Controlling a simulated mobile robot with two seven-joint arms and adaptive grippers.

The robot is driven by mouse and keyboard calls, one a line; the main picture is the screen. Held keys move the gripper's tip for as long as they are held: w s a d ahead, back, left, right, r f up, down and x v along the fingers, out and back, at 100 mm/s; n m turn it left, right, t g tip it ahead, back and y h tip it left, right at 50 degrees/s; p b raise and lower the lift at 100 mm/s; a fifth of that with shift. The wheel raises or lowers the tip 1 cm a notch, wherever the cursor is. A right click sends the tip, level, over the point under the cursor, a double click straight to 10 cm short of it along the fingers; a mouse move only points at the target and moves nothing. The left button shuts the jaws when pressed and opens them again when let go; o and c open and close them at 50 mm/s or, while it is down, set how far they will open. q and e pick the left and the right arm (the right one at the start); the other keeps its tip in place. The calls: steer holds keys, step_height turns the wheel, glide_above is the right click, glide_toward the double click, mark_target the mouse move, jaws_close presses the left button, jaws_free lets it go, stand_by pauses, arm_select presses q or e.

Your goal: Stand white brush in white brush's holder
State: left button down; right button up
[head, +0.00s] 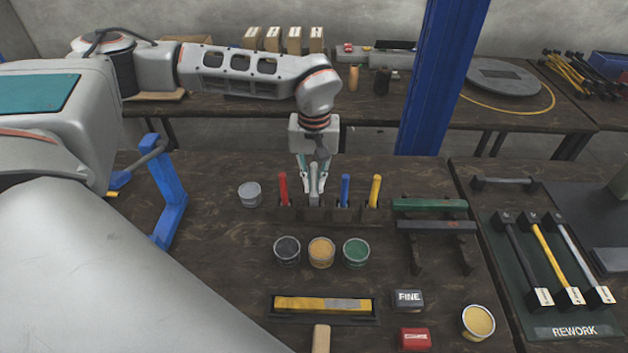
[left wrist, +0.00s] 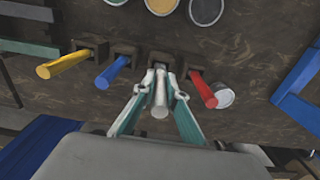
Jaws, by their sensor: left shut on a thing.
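The white brush (head: 315,182) is upright in the row of coloured brushes, between the red and the blue one. My left gripper (head: 313,180) is shut on its handle from above. In the left wrist view the white brush (left wrist: 160,98) shows between the two fingers of my left gripper (left wrist: 158,92). Its dark block holder (left wrist: 162,58) lies right at the brush's lower end. The lower end appears to be in the holder's opening, but how deep it sits is hidden. My right gripper is not in view.
A red brush (head: 283,188), a blue brush (head: 345,189) and a yellow brush (head: 375,190) stand close by in similar holders. A grey tin (head: 250,193) is to the left. Open paint tins (head: 321,251) stand in front. A blue post (head: 440,80) rises behind.

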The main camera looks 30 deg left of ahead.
mark_target(314, 195)
arm_select(q)
steer(key=shift+f+b, duration=0.4)
steer(key=shift+f, duration=1.3)
stand_by(0.5)
steer(key=c, duration=2)
jaws_free()
step_height(314, 195, up, 12)
steer(key=shift+r, duration=0.1)
